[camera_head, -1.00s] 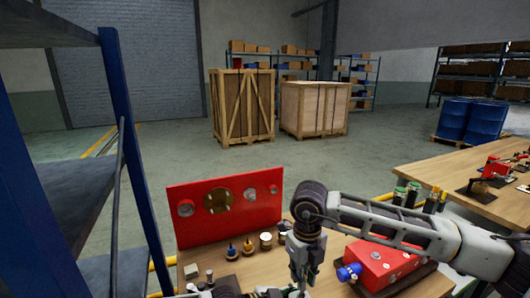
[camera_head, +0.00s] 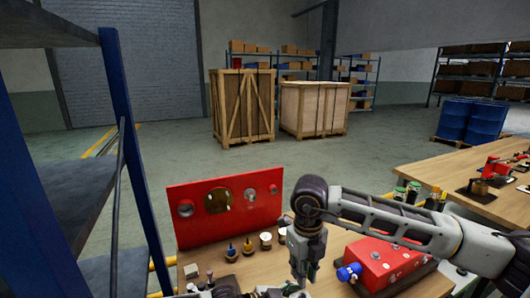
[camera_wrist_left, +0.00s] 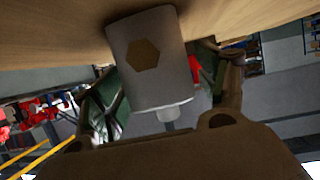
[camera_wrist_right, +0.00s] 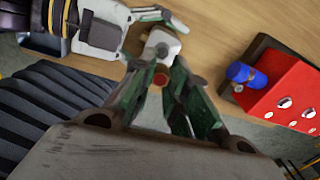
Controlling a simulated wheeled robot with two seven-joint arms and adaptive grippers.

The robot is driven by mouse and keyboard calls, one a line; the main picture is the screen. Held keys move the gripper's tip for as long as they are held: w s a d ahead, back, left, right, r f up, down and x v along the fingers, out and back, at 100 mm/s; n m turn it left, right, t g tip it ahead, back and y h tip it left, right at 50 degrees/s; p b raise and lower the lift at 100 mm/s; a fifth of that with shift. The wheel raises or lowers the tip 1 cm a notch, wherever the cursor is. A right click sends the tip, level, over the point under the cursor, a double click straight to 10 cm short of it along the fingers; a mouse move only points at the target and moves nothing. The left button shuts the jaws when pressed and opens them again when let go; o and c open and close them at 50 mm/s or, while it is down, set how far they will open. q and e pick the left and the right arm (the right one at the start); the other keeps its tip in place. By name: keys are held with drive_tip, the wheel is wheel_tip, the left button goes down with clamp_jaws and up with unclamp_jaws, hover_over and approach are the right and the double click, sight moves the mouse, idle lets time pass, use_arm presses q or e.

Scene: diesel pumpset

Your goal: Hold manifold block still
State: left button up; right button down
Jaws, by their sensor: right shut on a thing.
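A pale grey block, which I take as the manifold block, is close up in the left wrist view (camera_wrist_left: 150,60), with a brown hexagonal mark on its face. It also shows in the right wrist view (camera_wrist_right: 162,42). My right gripper (camera_wrist_right: 165,75) is shut on its near end, where a small red-brown round part (camera_wrist_right: 160,79) shows. My left gripper (camera_wrist_left: 160,100) has its fingers apart around the block, with a gap visible on one side. In the head view my right gripper (camera_head: 301,275) points down over the table; my left is mostly cut off at the bottom edge.
A red panel (camera_head: 255,215) with round fittings stands at the table's back. Small knobs and caps (camera_head: 248,246) stand before it. A red box with a blue knob (camera_head: 385,262) lies to the right. A blue shelf rack (camera_head: 130,150) rises at the left.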

use_arm(q)
drive_tip(key=shift+a, duration=0.2)
idle(0.3)
drive_tip(key=v, duration=1.1)
drive_tip(key=shift+a+r, duration=0.2)
drive_tip(key=shift+a, duration=0.1)
drive_tip(key=shift+s, duration=0.1)
drive_tip(key=shift+d, duration=0.1)
idle(0.6)
drive_tip(key=shift+x, duration=3.3)
drive_tip(key=shift+x, duration=2.65)
drive_tip(key=shift+f, duration=0.1)
use_arm(e)
drive_tip(key=shift+f, duration=0.9)
